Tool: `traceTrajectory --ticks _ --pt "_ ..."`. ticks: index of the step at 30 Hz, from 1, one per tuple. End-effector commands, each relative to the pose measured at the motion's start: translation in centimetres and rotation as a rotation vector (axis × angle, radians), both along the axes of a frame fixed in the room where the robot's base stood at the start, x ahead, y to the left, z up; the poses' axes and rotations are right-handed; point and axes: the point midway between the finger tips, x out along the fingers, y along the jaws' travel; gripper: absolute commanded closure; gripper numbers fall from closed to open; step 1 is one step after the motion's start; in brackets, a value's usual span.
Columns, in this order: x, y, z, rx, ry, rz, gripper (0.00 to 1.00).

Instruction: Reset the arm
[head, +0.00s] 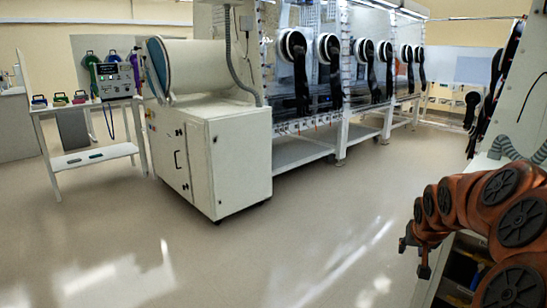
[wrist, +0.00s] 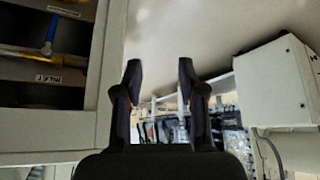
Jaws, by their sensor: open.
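My arm is orange and black and shows at the right edge of the head view, folded in several joints. My gripper (head: 413,259) is at the arm's left end, above the floor and close to a pale cabinet. In the wrist view my gripper (wrist: 158,78) has its two dark fingers apart, with nothing between them. The gripper touches nothing that I can see.
The pale cabinet (head: 425,291) stands under my arm. A long glovebox row (head: 340,60) with black gloves fills the back. A white cabinet (head: 240,158) and a small white side table (head: 94,156) stand left. The middle floor (head: 260,255) is clear.

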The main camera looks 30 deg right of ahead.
Motion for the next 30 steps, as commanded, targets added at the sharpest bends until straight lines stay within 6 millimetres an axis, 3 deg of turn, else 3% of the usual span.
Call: traceTrajectory --ticks 1,6,13,21,30 --pt "1.2 2.8 2.6 0.015 0.024 0.048 0.60" --pt "2.9 11.4 6.3 0.071 0.112 0.185 0.60" --pt "2.0 22.3 11.0 0.135 0.246 0.354 0.60" --pt "-2.9 32.8 16.3 0.196 0.415 0.526 0.60" --pt "-11.0 40.7 22.0 0.253 0.598 0.679 0.60"
